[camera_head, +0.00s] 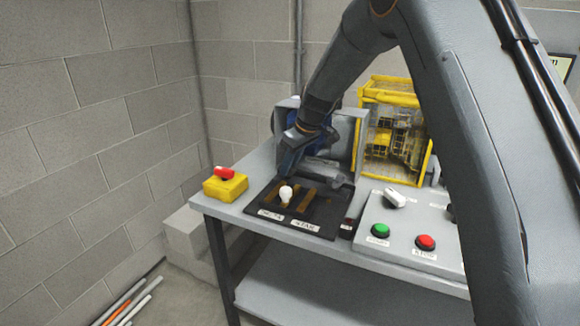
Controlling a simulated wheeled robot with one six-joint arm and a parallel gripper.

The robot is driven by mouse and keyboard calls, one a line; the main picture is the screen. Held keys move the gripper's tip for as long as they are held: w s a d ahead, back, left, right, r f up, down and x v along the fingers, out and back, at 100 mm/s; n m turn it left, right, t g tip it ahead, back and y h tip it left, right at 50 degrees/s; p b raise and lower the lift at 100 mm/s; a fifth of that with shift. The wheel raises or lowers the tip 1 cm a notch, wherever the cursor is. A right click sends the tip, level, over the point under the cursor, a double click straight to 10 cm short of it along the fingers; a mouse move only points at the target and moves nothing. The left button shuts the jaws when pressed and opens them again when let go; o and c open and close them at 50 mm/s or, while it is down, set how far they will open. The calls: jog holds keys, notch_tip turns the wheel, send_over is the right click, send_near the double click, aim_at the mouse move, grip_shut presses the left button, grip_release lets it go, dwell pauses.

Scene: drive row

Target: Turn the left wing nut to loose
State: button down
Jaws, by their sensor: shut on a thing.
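My gripper (286,170) points down over the back left of a black tray-like base (318,228) on the grey bench. It is shut, with the left wing nut apparently between its fingers. The fingers hide the nut, so I cannot see its angle. A small white rounded piece (286,194) stands in front of the fingers, over brown bars in the base. Two white labels (305,226) lie along the base's front edge; their text is too small to read surely.
A control panel (412,232) with green and red buttons and a white selector is on the right. A yellow cage (388,90) stands behind. Rods (128,304) lie on the floor.

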jog(key=c, duration=1.6)
grip_release()
jog(key=shift+s+p, duration=0.1)
jog(key=shift+p, duration=0.3)
